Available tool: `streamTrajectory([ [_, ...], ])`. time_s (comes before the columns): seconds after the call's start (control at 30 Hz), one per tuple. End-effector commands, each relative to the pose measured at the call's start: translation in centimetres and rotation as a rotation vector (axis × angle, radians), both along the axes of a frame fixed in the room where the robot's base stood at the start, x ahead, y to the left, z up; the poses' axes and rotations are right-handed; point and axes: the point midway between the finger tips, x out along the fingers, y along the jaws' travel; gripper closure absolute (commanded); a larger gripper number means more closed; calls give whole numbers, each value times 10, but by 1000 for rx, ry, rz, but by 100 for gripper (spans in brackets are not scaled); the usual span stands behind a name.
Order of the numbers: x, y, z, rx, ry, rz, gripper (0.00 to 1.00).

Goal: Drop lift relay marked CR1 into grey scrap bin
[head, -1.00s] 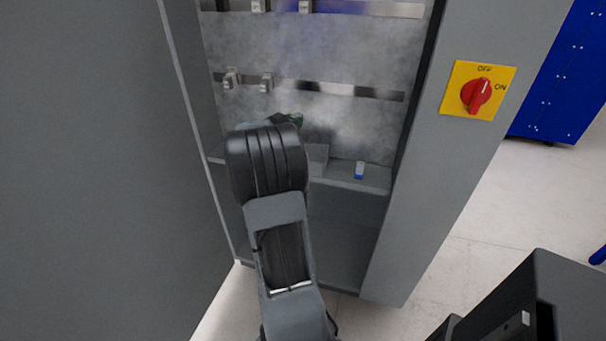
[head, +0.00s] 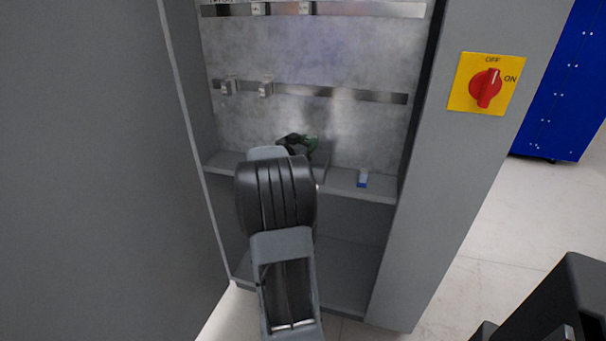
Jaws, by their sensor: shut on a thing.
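My gripper (head: 297,146) shows only as a dark green and black part beyond my wrist, low in front of the cabinet's back panel. Its fingertips are hidden behind my arm. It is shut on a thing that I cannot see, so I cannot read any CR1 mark. A grey box wall (head: 321,165), possibly the scrap bin, stands on the cabinet shelf just right of my gripper. Most of it is hidden by my arm. I cannot tell whether my gripper is over it or beside it.
A blue and white block (head: 362,178) stands on the shelf (head: 345,190) at right. A red switch (head: 486,87) is on the cabinet's right front.

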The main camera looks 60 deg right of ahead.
Motion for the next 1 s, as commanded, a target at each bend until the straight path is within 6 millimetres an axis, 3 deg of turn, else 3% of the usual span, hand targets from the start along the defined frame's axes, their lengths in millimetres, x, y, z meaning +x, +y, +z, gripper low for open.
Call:
streamTrajectory([
  [0.3,0,0,-2,-1,0,0,100],
  [0.33,0,0,-2,-1,0,0,72],
  [0.6,0,0,-3,0,0,0,46],
  [0.87,0,1,-3,0,0,0,45],
  [1.0,2,12,-2,0,-1,2,45],
])
